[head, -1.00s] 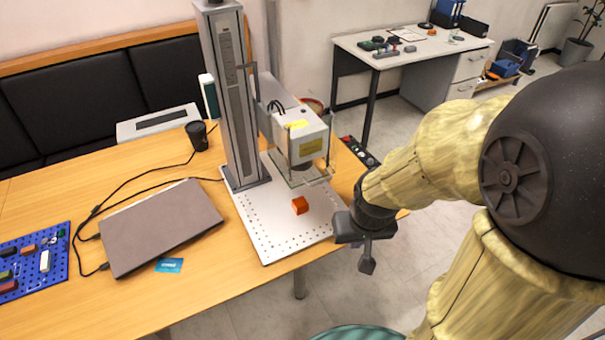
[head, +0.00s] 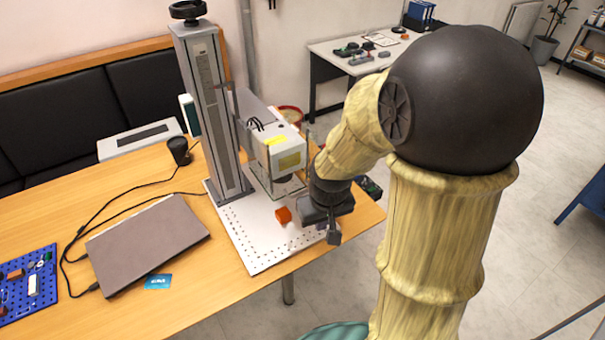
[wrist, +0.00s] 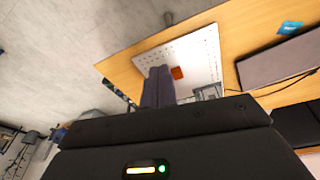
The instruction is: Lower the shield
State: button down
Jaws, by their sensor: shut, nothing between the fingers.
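The laser marker has a tall grey column (head: 212,110) and a white laser head (head: 284,152) with yellow labels. A clear shield (head: 262,182) hangs under the head, above the perforated white plate (head: 252,255); its right part is hidden behind my arm. An orange block (head: 283,215) sits on the plate, and it also shows in the wrist view (wrist: 177,73). My gripper (head: 333,235) is shut and empty, at the plate's right side, to the right of the block and shield. Its closed fingers (wrist: 158,87) show in the wrist view with the block just beyond them.
A black knob (head: 188,10) tops the column. Another desk (head: 355,55) stands behind.

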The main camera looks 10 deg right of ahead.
aim_at(303, 192)
jog(key=w+r+n+y+p, duration=0.1)
jog(key=w+r+p, duration=0.4)
jog(key=w+p, duration=0.7)
jog(key=w+n, duration=0.1)
jog(key=w, duration=0.2)
jog(key=shift+d+r+n, duration=0.25)
jog(key=shift+n, duration=0.05)
jog(key=p+x, duration=0.3)
jog(key=x, duration=0.7)
jog(key=shift+s+p, duration=0.2)
jog(key=shift+p, duration=0.15)
jog(key=shift+f, duration=0.15)
